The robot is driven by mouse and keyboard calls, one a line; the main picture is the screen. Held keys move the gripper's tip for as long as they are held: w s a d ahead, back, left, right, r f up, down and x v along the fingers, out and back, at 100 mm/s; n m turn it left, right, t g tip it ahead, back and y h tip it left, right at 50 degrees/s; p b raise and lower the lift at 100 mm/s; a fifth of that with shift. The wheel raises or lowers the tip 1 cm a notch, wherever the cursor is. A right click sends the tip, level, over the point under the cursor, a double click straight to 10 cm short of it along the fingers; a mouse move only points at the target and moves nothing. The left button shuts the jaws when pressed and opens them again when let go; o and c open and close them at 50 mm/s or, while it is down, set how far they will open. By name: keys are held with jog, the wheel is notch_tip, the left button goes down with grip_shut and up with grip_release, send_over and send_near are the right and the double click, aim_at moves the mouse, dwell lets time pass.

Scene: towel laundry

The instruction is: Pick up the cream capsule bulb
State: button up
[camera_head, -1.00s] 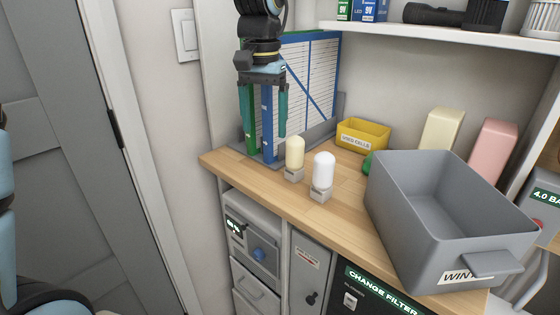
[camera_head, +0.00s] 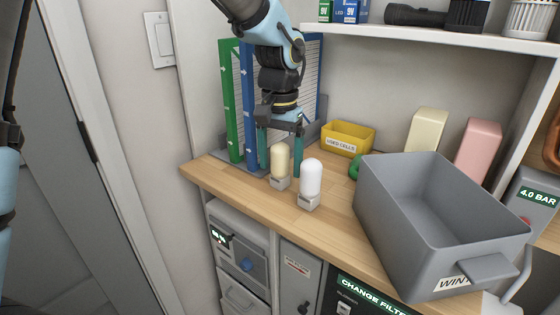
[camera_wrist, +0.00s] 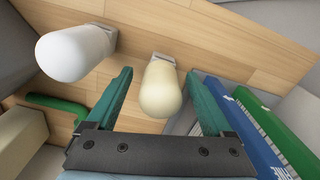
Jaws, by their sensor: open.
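The cream capsule bulb (camera_head: 280,158) stands upright in a small grey base on the wooden counter, near its front left. In the wrist view the cream bulb (camera_wrist: 160,90) lies between the two teal fingers, nearer the viewer's middle. My gripper (camera_head: 281,160) is open and points down just behind or around the bulb; the head view does not settle which. In the wrist view my gripper (camera_wrist: 163,92) shows a gap on both sides of the bulb. A white capsule bulb (camera_head: 312,177) stands in its own base to the right, also in the wrist view (camera_wrist: 75,53).
A large grey bin (camera_head: 400,210) fills the counter's right. A yellow box (camera_head: 347,139) labelled used cells stands behind. Green and blue binders (camera_head: 231,100) stand at the left, close to my gripper. A shelf (camera_head: 430,38) hangs above. A small green object (camera_head: 355,167) lies near the bin.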

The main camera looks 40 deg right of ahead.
jog(key=shift+f, duration=0.85)
jog(key=shift+c, duration=0.2)
grip_shut()
